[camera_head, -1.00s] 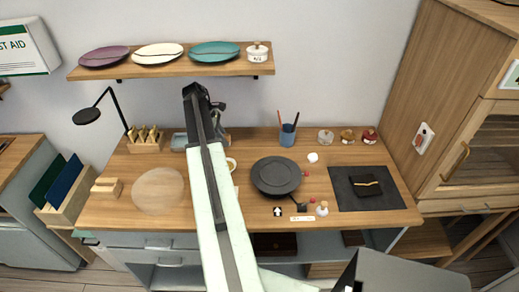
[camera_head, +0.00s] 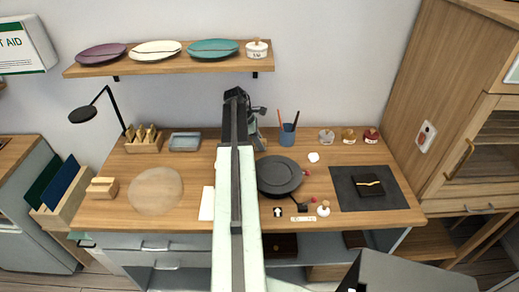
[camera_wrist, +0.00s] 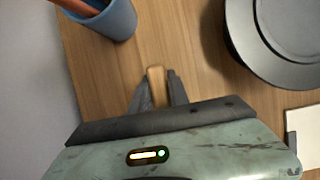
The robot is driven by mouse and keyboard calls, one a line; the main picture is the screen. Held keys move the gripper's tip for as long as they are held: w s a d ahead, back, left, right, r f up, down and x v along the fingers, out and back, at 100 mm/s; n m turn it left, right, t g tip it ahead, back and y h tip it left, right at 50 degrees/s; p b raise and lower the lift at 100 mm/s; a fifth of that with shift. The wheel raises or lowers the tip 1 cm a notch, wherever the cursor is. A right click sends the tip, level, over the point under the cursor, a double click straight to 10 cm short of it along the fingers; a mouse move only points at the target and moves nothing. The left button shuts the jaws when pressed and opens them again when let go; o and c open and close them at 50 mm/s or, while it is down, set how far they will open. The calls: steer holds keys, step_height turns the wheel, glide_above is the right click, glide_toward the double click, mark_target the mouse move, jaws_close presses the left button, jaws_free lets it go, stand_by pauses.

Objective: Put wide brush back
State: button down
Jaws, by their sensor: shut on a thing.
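My gripper (camera_wrist: 157,88) is shut on a pale wooden piece (camera_wrist: 157,80), which looks like the handle of the wide brush. Only this short end shows between the fingers; the rest is hidden. A blue cup (camera_head: 287,135) with two thin sticks in it stands at the back of the table. The cup also shows at the upper left of the wrist view (camera_wrist: 112,22), apart from my fingers. In the head view my gripper is left of the cup, mostly hidden behind my arm.
A dark round plate (camera_head: 279,175) lies right of my arm and also fills the upper right of the wrist view (camera_wrist: 285,40). A black mat (camera_head: 349,195) with a dark folded item is at the right. A grey tray (camera_head: 185,141) and wooden rack (camera_head: 145,144) stand left. A shelf (camera_head: 165,69) hangs above.

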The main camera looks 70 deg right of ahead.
steer(key=shift+f, duration=0.4)
steer(key=c, duration=1.3)
jaws_free()
steer(key=shift+o, duration=0.2)
steer(key=p+v, duration=0.7)
steer(key=v, duration=0.1)
steer(key=shift+s+p, duration=0.2)
steer(key=shift+p, duration=0.1)
steer(key=shift+w+f, duration=0.1)
